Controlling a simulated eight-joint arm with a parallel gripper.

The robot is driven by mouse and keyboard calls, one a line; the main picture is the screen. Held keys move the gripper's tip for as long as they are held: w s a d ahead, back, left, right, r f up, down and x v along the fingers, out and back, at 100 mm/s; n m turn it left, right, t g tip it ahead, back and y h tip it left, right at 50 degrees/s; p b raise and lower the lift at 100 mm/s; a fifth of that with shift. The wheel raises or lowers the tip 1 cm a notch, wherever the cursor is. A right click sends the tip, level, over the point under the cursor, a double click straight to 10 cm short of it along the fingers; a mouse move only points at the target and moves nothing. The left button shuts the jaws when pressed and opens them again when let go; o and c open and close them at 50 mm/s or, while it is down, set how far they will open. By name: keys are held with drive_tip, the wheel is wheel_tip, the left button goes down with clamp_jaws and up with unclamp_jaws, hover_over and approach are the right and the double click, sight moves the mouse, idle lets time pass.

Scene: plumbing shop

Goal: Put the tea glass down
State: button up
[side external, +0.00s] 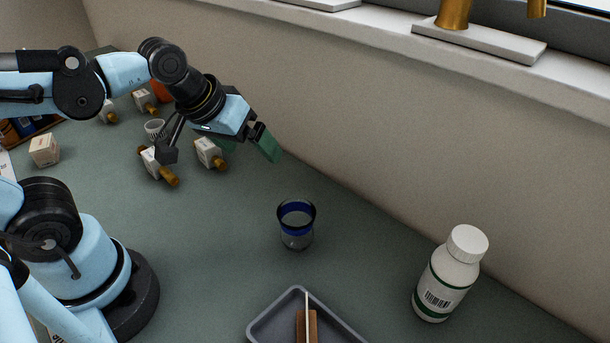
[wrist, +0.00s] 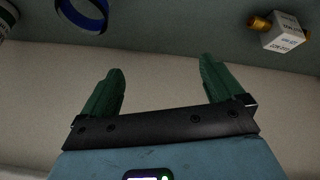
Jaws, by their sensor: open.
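The tea glass (side external: 296,226) stands upright on the grey-green bench top, clear with a blue band near its rim. In the wrist view part of its blue rim (wrist: 82,14) shows at the top left, cut off by the frame edge. My gripper (side external: 255,147) is open and empty, above the bench, up and to the left of the glass in the side view and apart from it. Its two green fingers (wrist: 160,85) are spread wide in the wrist view, with nothing between them.
A white bottle (side external: 449,275) stands right of the glass. A grey tray (side external: 267,318) holding a brown item lies in front. Several white boxes with brass fittings (side external: 209,153) sit below and behind my gripper. A wall with a sill (side external: 400,45) bounds the bench behind.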

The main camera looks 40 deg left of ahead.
drive_tip(key=a+m, duration=0.1)
drive_tip(key=a+m+t, duration=0.1)
drive_tip(key=m, duration=0.1)
drive_tip(key=shift+s+f, duration=0.15)
idle(1.3)
